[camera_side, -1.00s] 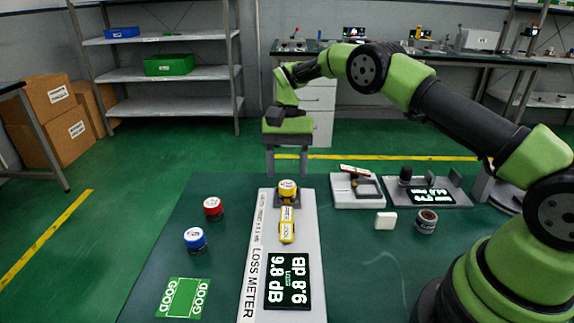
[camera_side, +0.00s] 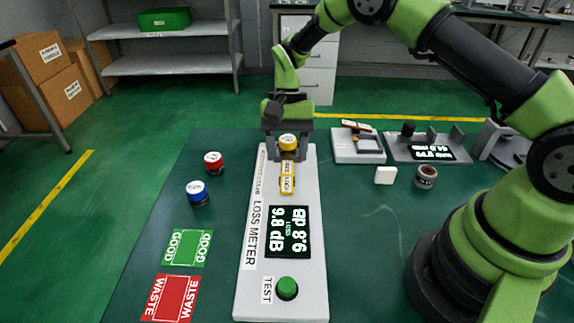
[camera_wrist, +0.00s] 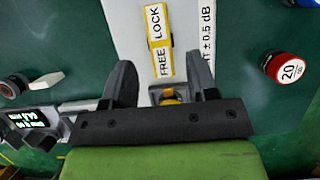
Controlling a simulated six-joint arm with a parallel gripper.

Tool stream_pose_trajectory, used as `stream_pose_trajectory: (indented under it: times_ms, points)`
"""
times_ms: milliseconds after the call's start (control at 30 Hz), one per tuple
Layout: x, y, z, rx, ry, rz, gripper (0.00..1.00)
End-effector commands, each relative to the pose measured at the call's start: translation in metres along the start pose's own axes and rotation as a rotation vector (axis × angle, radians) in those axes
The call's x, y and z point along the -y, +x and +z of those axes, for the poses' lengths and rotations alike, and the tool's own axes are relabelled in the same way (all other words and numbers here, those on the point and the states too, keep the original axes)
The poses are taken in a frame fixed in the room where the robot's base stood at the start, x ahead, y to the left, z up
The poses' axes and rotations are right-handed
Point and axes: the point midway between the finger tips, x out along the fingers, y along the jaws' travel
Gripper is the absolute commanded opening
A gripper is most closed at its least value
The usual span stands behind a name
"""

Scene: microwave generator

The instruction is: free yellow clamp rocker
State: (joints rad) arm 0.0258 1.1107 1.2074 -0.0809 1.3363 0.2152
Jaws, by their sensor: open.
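The yellow clamp rocker (camera_side: 287,178), labelled FREE and LOCK, lies on the long light-grey loss meter (camera_side: 246,277). In the wrist view the rocker (camera_wrist: 160,42) is ahead of my fingers, with FREE nearer them. A yellow-topped cylinder (camera_side: 288,142) sits in the meter's far end. My gripper (camera_side: 286,153) is open and low at that end, around or just behind the cylinder; I cannot tell if it touches. In the wrist view my gripper (camera_wrist: 160,68) has its fingers apart, with the yellow top (camera_wrist: 169,97) partly hidden between them.
The meter screen (camera_side: 289,231) reads 9.8 dB, with a green TEST button (camera_side: 287,288) below. Red-capped (camera_side: 214,163) and blue-capped (camera_side: 198,193) cylinders and GOOD (camera_side: 187,247) and WASTE (camera_side: 171,298) mats are left. A white block (camera_side: 385,175) and grey cylinder (camera_side: 426,177) stand right.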

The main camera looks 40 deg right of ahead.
Motion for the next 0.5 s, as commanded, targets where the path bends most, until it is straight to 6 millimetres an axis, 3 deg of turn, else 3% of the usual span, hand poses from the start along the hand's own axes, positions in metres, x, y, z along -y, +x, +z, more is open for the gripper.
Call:
stream_pose_trajectory:
  times_ms: [200, 500]
  points:
    - [0.0, 0.031, 0.0, 0.002, 0.001, 0.001, 0.53]
    - [0.0, 0.038, 0.0, 0.0, 0.0, -0.001, 0.53]
